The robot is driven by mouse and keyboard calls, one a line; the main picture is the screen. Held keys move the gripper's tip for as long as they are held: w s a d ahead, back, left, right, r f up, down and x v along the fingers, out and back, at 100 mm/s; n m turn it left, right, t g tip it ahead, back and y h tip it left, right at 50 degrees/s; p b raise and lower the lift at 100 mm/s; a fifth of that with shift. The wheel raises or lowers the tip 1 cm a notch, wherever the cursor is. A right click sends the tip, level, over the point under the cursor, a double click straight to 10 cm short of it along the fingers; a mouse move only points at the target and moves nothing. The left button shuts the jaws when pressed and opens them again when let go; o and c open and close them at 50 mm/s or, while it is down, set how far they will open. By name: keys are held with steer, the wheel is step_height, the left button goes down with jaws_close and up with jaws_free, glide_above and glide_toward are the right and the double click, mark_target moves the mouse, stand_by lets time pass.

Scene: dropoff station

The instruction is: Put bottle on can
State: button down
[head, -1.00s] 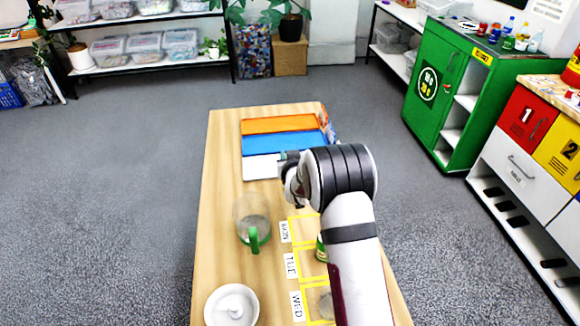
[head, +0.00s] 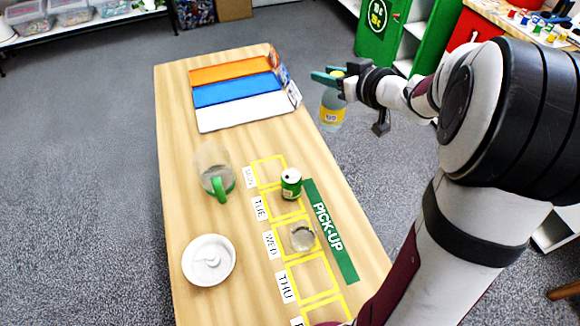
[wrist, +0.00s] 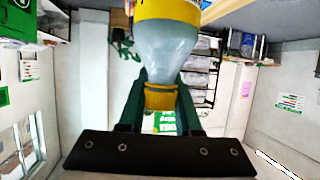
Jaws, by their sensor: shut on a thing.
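My gripper (head: 326,77) is shut on a bottle (head: 332,110) and holds it in the air past the right edge of the table. The bottle is clear with a yellow label and hangs about upright in the head view. In the wrist view the fingers grip the bottle at its yellow cap (wrist: 160,97), and its pale body (wrist: 165,48) extends up out of the picture. A green can (head: 291,184) with a white top stands upright on the table by the yellow squares near TUE. The bottle is apart from the can, farther back and to the right.
The wooden table (head: 180,160) holds a clear pitcher with a green handle (head: 219,188), a white dish (head: 208,262) and a glass (head: 302,237). Orange, blue and white strips (head: 245,110) lie at the back. A green PICK-UP strip (head: 331,232) runs along the right side.

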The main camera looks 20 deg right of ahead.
steer(key=s+a+n+y, duration=0.2)
steer(key=s, duration=0.8)
steer(key=w+a+f, duration=0.7)
steer(key=a+f, duration=0.1)
steer(key=f, duration=0.3)
steer(key=shift+a+f+g, duration=0.15)
steer(key=shift+a+g, duration=0.25)
steer(key=shift+f, duration=0.1)
steer(key=c, duration=0.6)
jaws_free()
steer(key=shift+f, duration=0.1)
